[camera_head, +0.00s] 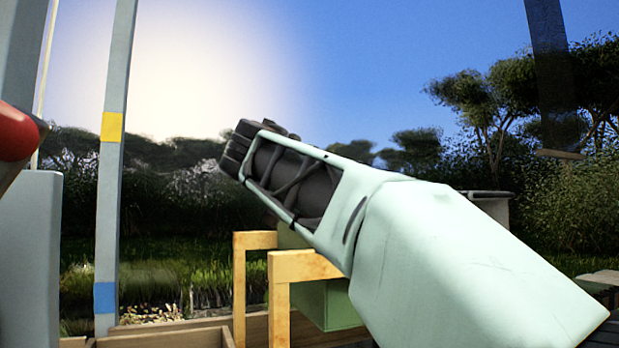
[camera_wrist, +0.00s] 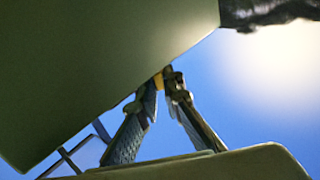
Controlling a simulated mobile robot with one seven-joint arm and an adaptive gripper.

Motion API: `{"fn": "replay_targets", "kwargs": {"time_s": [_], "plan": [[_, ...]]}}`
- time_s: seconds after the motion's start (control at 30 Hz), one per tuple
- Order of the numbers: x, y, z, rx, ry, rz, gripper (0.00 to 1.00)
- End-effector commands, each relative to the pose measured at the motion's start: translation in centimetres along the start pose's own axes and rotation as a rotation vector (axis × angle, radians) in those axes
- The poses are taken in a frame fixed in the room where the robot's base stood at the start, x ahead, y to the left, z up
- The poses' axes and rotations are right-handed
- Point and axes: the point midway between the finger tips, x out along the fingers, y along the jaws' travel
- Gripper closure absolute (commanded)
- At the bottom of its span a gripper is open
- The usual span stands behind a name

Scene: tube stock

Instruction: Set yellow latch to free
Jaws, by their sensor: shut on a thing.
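My gripper (camera_wrist: 163,83) shows in the wrist view, its two fingers closing together at the tips. A small yellow piece (camera_wrist: 158,80) shows between the fingertips, and it looks like the yellow latch. Most of it is hidden by the fingers and by a dark green surface (camera_wrist: 90,70) close to the camera. In the head view my pale green arm crosses the right and middle of the picture. I cannot make out the gripper or the held piece there.
In the head view a grey post (camera_head: 111,215) with a yellow band and a blue band stands at left. Yellow frames (camera_head: 300,266) and a green box (camera_head: 330,305) stand below my arm. A red rounded thing (camera_head: 15,132) is at the left edge. Wooden edges (camera_head: 165,336) run along the bottom.

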Motion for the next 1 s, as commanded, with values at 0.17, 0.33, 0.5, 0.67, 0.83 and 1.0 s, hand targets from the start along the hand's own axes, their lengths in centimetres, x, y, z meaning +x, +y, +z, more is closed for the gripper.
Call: {"fn": "replay_targets", "kwargs": {"time_s": [0.17,0.33,0.5,0.67,0.83,1.0], "plan": [[0.0,-0.02,0.02,0.0,0.0,0.0,0.92],[0.0,-0.02,0.02,0.0,0.0,0.0,0.75],[0.0,-0.02,0.02,0.0,0.0,0.001,0.75],[0.0,-0.11,-0.09,-0.001,0.0,0.009,0.75],[0.02,-0.38,-0.34,-0.004,-0.002,0.072,0.75],[0.04,-0.46,-0.56,-0.004,-0.002,0.177,0.75]]}}
